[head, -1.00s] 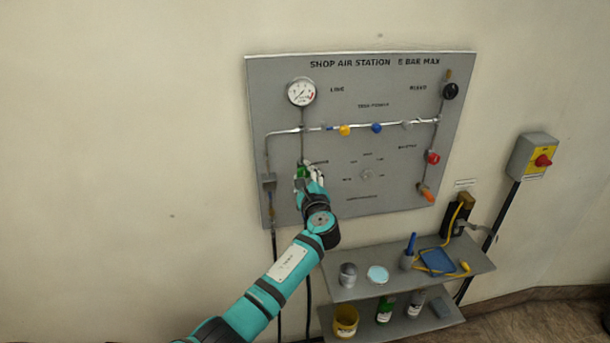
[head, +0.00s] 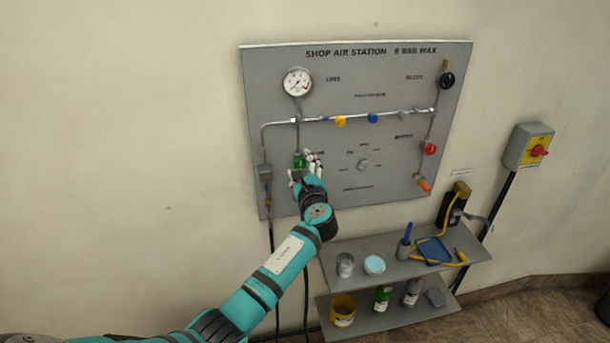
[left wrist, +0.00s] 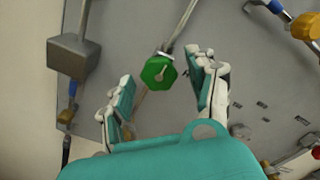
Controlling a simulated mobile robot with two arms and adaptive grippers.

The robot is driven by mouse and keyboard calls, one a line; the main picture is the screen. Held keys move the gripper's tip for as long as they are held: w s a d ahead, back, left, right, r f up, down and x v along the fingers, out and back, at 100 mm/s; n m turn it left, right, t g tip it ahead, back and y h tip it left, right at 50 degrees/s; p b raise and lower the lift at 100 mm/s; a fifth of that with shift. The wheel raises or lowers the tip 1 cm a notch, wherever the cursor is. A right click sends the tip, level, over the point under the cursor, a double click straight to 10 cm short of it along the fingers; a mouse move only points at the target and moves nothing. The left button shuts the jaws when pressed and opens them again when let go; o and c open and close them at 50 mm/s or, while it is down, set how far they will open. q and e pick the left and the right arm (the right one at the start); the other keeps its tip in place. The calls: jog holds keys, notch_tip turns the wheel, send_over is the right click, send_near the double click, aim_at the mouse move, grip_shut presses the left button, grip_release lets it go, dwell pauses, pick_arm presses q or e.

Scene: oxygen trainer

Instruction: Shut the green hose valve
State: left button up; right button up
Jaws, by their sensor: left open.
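The green hose valve (head: 299,161) is a knob on the left part of the grey panel, below the gauge. In the left wrist view the green knob (left wrist: 158,73) is faceted with a pale pointer mark, and it shows just beyond and between the fingertips. My left gripper (head: 305,171) is open in front of the panel, just below and right of the knob. In the left wrist view its two fingers (left wrist: 164,90) stand apart on either side, with nothing between them held. Contact with the knob is not visible. My right gripper is not in view.
The grey panel (head: 390,195) also carries a gauge (head: 297,82), yellow (head: 340,121) and blue (head: 372,118) handles, a red knob (head: 429,148) and a black knob (head: 447,80). A shelf (head: 400,268) with cans and bottles stands below. The wall at left is clear.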

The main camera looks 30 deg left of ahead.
pick_arm(q)
jog(key=v, duration=1.1)
jog(key=shift+s+d, duration=0.2)
jog(key=shift+s, duration=0.05)
